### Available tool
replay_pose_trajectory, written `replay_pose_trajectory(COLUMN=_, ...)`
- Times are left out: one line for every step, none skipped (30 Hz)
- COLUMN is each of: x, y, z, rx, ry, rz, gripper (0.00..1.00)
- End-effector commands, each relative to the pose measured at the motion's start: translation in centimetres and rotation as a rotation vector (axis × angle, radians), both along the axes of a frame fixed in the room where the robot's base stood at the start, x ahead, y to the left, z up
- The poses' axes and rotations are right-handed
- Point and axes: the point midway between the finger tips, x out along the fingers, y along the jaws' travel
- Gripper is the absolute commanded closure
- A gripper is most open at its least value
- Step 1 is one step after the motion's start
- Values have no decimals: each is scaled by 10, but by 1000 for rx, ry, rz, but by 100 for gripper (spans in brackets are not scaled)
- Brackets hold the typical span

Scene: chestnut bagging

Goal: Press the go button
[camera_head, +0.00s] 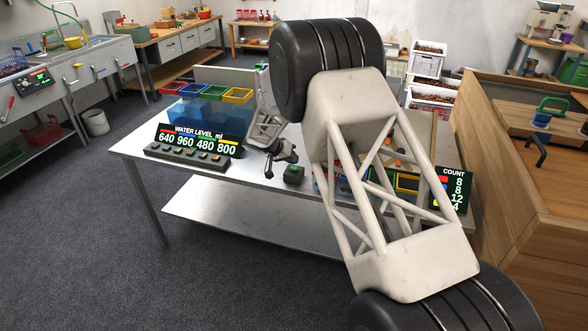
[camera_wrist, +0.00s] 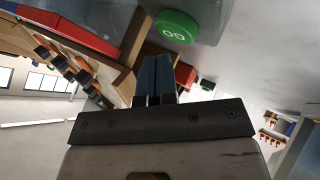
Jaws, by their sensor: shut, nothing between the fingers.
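The go button (camera_wrist: 178,27) is a round green cap marked GO on a dark box, at the top of the wrist view. In the head view its dark green box (camera_head: 293,175) sits near the front edge of the metal table (camera_head: 222,172). My gripper (camera_head: 268,174) is low over the table, just left of the button box. In the wrist view the dark fingers of my gripper (camera_wrist: 154,60) are together and empty. They appear apart from the green cap. The exact height gap is unclear.
A water level display (camera_head: 195,139) and a button panel (camera_head: 187,154) stand to the left. A count display (camera_head: 452,190) stands to the right. Coloured bins (camera_head: 237,95) are behind. My arm hides much of the table's right half.

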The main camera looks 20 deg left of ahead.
Motion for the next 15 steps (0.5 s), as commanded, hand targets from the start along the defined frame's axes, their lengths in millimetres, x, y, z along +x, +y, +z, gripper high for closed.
replay_pose_trajectory(x=0, y=0, z=0, rx=0, ry=0, rz=0, gripper=100)
replay_pose_trajectory(x=0, y=0, z=0, rx=0, ry=0, rz=0, gripper=100)
replay_pose_trajectory(x=0, y=0, z=0, rx=0, ry=0, rz=0, gripper=100)
replay_pose_trajectory(x=0, y=0, z=0, rx=0, ry=0, rz=0, gripper=100)
replay_pose_trajectory(x=0, y=0, z=0, rx=0, ry=0, rz=0, gripper=100)
replay_pose_trajectory(x=0, y=0, z=1, rx=0, ry=0, rz=0, gripper=100)
replay_pose_trajectory(x=0, y=0, z=2, rx=0, ry=0, rz=0, gripper=100)
replay_pose_trajectory(x=0, y=0, z=3, rx=0, ry=-1, rz=-1, gripper=100)
replay_pose_trajectory(x=0, y=0, z=5, rx=0, ry=-1, rz=0, gripper=100)
replay_pose_trajectory(x=0, y=0, z=6, rx=0, ry=-1, rz=0, gripper=100)
replay_pose_trajectory(x=0, y=0, z=8, rx=0, ry=-1, rz=0, gripper=100)
replay_pose_trajectory(x=0, y=0, z=10, rx=1, ry=-1, rz=0, gripper=100)
replay_pose_trajectory(x=0, y=0, z=12, rx=1, ry=-1, rz=0, gripper=100)
replay_pose_trajectory(x=0, y=0, z=14, rx=1, ry=-1, rz=0, gripper=100)
replay_pose_trajectory(x=0, y=0, z=17, rx=0, ry=-1, rz=0, gripper=100)
